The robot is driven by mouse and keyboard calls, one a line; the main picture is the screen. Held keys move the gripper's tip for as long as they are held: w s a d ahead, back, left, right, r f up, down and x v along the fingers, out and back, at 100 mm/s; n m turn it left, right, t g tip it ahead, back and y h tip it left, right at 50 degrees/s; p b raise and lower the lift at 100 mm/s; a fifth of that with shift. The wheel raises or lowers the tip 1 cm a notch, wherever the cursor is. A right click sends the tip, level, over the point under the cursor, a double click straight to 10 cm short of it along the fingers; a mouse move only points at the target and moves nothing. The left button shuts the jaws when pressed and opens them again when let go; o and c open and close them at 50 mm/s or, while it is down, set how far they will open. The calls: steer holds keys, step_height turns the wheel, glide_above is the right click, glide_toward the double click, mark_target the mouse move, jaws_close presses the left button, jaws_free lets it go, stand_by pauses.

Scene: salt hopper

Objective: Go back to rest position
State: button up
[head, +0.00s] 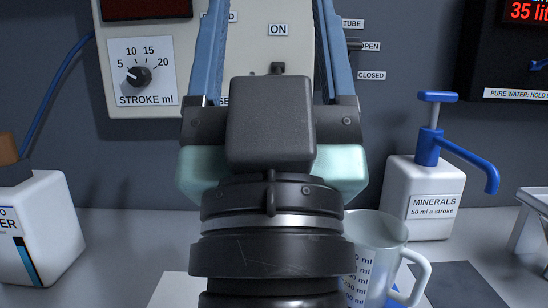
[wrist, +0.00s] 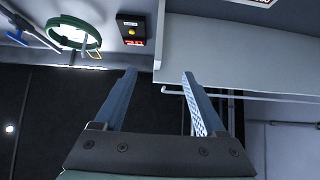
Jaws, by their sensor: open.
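My gripper (head: 270,50) stands in the middle of the head view, pointing up, with its two blue fingers well apart. In the wrist view my gripper (wrist: 158,78) is also open, with nothing between the fingers. My arm and gripper body hide the middle of the counter and part of the panel behind.
A clear measuring jug (head: 375,255) stands right of my arm, partly hidden by it. A white minerals pump bottle (head: 425,200) is further right, and a white container (head: 40,235) at far left. A control box with a stroke dial (head: 138,77) is behind. Some counter (head: 120,230) at left is clear.

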step_height(320, 180, up, 26)
steer(key=s+p, duration=0.1)
steer(key=p, duration=2.5)
steer(key=shift+s+r, duration=0.25)
